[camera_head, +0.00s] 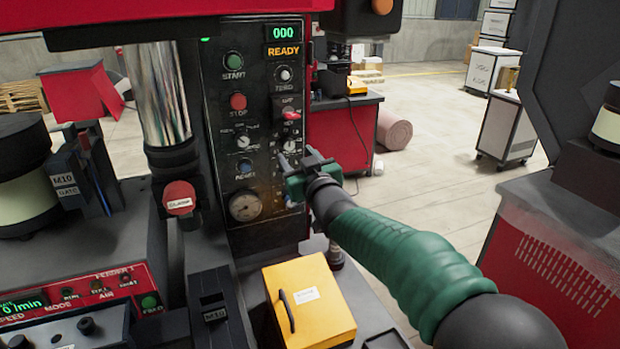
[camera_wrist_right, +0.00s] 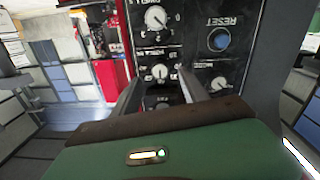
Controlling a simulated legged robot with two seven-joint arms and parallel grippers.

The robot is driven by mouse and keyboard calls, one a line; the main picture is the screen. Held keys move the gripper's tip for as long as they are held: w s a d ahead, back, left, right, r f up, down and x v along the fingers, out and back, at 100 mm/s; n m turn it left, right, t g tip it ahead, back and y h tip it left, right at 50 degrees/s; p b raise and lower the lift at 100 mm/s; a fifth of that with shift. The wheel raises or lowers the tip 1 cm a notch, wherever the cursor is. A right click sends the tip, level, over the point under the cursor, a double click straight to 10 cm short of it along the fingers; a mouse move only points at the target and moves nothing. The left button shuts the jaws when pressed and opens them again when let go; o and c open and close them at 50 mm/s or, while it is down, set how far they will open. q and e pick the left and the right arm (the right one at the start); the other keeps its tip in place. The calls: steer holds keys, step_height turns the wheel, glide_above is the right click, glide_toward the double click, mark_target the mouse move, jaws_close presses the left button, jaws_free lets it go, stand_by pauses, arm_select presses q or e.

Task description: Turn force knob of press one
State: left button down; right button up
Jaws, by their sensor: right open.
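The press control panel (camera_head: 262,125) stands in the middle of the head view, with several knobs and buttons. One white-pointer knob (camera_head: 290,146) is just above my right gripper (camera_head: 288,174). In the wrist view the panel appears upside down, with a knob (camera_wrist_right: 160,72) beyond the gap between the fingers. I cannot read which knob is labelled force. The gripper hides the panel's lower right. My left gripper is not in view.
A shiny column (camera_head: 166,95) and a red clamp button (camera_head: 179,198) stand left of the panel. A yellow box (camera_head: 310,302) sits below it. A feeder panel (camera_head: 75,290) is at lower left. Open floor lies to the right.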

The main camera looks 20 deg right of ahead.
steer(key=s+b, duration=0.1)
steer(key=s, duration=1.1)
steer(key=shift+s, duration=0.2)
